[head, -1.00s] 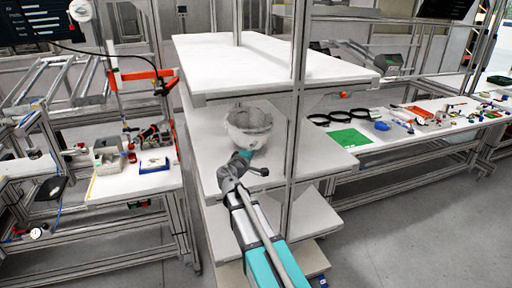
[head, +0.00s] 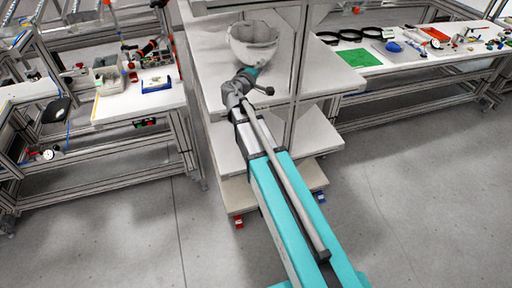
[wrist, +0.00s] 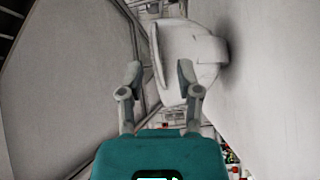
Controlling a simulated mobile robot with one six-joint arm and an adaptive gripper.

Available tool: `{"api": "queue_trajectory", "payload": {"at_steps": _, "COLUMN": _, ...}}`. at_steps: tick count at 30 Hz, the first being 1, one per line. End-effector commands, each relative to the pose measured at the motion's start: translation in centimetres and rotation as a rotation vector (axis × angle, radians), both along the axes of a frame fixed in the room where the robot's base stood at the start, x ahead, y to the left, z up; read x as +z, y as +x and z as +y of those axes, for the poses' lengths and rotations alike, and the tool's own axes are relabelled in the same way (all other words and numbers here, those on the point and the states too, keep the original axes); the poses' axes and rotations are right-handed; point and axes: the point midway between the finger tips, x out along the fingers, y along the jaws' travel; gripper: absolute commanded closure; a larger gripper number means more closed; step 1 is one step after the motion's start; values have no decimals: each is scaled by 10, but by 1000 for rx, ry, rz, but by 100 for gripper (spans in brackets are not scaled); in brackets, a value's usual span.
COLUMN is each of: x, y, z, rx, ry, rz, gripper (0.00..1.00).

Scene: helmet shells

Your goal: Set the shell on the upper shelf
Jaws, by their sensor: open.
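The white helmet shell (head: 252,45) looks like a bowl with its open side up. It stands on a white shelf (head: 212,82) below the rack's top board. My gripper (head: 249,73) is at the near side of the shell in the head view. In the wrist view, my open gripper (wrist: 159,76) has one finger overlapping the shell (wrist: 205,62) and the other to the left of its rim. I cannot tell whether a finger touches the shell. The shell's far side is hidden.
The top board (head: 228,6) lies above the shell, mostly out of view. A rack post (head: 298,70) stands just right of it. A bench with a green mat (head: 360,60) and black rings is at right. A bench with grey bins (head: 107,76) is at left. Floor around is clear.

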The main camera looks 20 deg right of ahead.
Motion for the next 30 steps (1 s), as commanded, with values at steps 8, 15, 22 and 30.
{"api": "queue_trajectory", "payload": {"at_steps": 8, "x": -43, "y": -51, "z": -19, "rx": -137, "ry": 263, "rz": 55, "gripper": 55}}
{"api": "queue_trajectory", "payload": {"at_steps": 15, "x": -98, "y": -109, "z": -19, "rx": -282, "ry": 572, "rz": 165, "gripper": 55}}
{"api": "queue_trajectory", "payload": {"at_steps": 22, "x": -144, "y": -167, "z": 4, "rx": -393, "ry": 866, "rz": 316, "gripper": 55}}
{"api": "queue_trajectory", "payload": {"at_steps": 30, "x": -179, "y": -233, "z": 53, "rx": -470, "ry": 1195, "rz": 538, "gripper": 55}}
